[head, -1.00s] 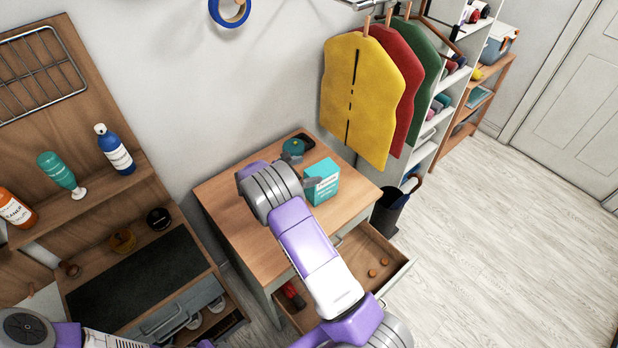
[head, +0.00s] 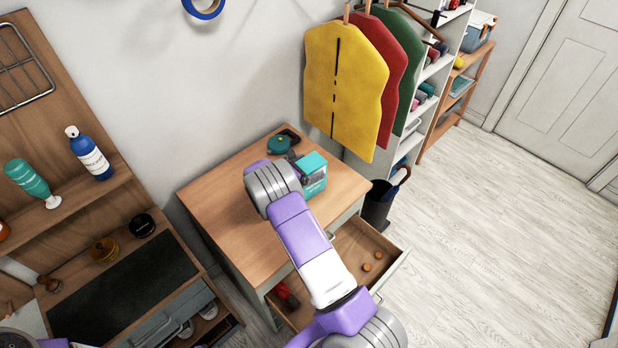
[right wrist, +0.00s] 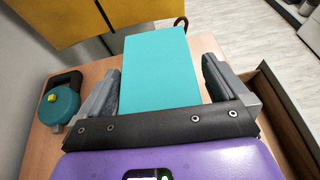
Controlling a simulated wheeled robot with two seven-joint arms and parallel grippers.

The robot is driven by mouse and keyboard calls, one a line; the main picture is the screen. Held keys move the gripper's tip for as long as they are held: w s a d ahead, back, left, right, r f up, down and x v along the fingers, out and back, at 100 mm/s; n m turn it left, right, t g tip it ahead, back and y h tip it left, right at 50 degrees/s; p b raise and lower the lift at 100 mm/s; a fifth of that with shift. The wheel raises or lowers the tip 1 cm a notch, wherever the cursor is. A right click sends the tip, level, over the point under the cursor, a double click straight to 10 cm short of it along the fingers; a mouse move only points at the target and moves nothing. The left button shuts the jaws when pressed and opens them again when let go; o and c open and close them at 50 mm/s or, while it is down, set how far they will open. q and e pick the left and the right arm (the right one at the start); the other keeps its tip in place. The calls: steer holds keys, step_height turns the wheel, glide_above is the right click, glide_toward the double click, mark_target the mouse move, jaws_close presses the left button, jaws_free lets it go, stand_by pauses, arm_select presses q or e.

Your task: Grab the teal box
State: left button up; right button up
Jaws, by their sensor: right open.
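The teal box (head: 313,168) stands on top of the wooden drawer cabinet, near its back right. In the right wrist view the teal box (right wrist: 158,72) lies between the two fingers of my right gripper (right wrist: 160,88). The gripper is open, with a finger on each side of the box and a visible gap at least on the right. In the head view my right arm covers part of the cabinet top and the gripper's near side. My left gripper is not in view.
The drawer (head: 352,248) below is open, with small round knobs and a red item inside. Yellow, red and green garments (head: 345,85) hang close behind.

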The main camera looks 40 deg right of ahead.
steer(key=shift+c, duration=0.3)
steer(key=c, duration=1.4)
steer(key=shift+c, duration=0.4)
steer(key=shift+r, duration=0.1)
